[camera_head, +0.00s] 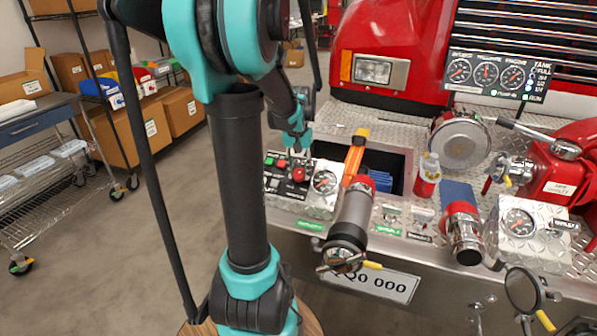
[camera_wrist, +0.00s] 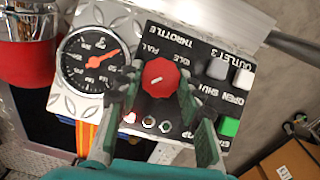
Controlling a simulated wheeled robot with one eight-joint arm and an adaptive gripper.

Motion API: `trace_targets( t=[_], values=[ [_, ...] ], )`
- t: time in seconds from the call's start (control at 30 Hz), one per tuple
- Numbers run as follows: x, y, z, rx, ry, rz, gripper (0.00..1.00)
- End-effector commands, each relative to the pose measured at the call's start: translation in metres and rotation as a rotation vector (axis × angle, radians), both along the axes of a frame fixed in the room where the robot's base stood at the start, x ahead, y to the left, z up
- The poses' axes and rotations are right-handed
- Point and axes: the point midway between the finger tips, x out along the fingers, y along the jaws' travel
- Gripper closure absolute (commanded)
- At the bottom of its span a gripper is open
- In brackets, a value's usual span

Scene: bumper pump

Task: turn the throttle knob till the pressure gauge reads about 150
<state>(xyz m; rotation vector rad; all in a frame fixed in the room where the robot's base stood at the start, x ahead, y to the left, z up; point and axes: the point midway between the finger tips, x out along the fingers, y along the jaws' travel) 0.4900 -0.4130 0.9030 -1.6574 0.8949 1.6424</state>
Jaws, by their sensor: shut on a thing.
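The red throttle knob (camera_wrist: 160,78) sits on a black panel (camera_wrist: 210,60) marked THROTTLE. A pale line on its face runs slightly tilted. My gripper (camera_wrist: 160,80) has one finger on each side of the knob and is shut on it. Beside it, a round black gauge (camera_wrist: 90,60) has a red-orange needle pointing up and right in the wrist view; its numbers are too small and turned to read surely. In the head view, my gripper (camera_head: 299,160) reaches down to the knob (camera_head: 299,174), and the gauge (camera_head: 325,181) is at the panel's right.
A grey, a white and a green button (camera_wrist: 229,126) lie close to the right finger. An orange-handled thing (camera_head: 355,155) and a metal cylinder (camera_head: 350,220) stand right of the panel. Another gauge box (camera_head: 520,222) and a three-dial panel (camera_head: 487,74) are farther right.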

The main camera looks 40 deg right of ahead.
Motion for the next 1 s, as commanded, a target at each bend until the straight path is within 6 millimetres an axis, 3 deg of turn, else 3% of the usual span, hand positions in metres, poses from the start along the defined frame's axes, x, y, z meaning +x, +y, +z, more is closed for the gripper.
trace_targets(
  t=[0.2, 0.47, 0.5, 0.63, 1.0],
  values=[
    [-0.0013, -0.0011, 0.0001, 0.035, -0.071, -0.132, 0.92],
    [-0.0009, -0.0008, 0.0001, 0.036, -0.072, -0.134, 0.92],
    [-0.0009, -0.0008, 0.0002, 0.036, -0.072, -0.134, 0.6],
    [-0.0009, -0.0008, 0.0001, 0.036, -0.072, -0.134, 0.44],
    [-0.0013, -0.0007, 0.0031, 0.036, -0.071, -0.133, 0.43]
  ],
)
